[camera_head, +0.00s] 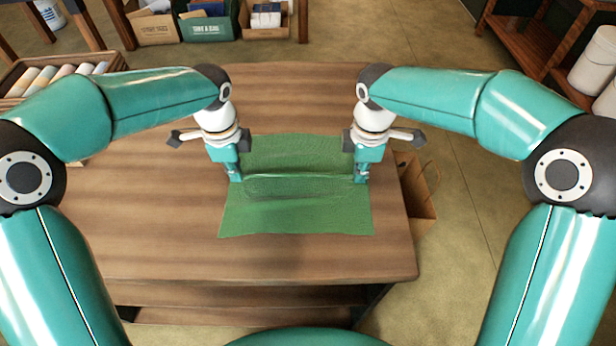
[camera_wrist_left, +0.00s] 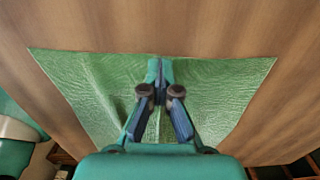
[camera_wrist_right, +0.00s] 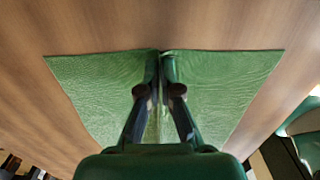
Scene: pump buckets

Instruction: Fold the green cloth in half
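The green cloth (camera_head: 295,218) lies on the wooden table, with a raised, wrinkled band across its middle between my grippers. My left gripper (camera_head: 236,179) points down at the cloth's left side, and my right gripper (camera_head: 361,179) at its right side. In the left wrist view, the left fingertips (camera_wrist_left: 157,68) are together, with cloth (camera_wrist_left: 90,85) spreading to both sides. In the right wrist view, the right fingertips (camera_wrist_right: 160,62) are also close together along a ridge in the cloth (camera_wrist_right: 220,80). Both seem to pinch the cloth; the exact contact is partly hidden by the fingers.
The wooden table (camera_head: 150,225) is bare around the cloth. A crate of rolled items (camera_head: 45,78) stands at the back left. A paper bag (camera_head: 415,190) is beside the table's right edge. Boxes (camera_head: 208,25) stand behind the table, and shelves (camera_head: 525,35) at the back right.

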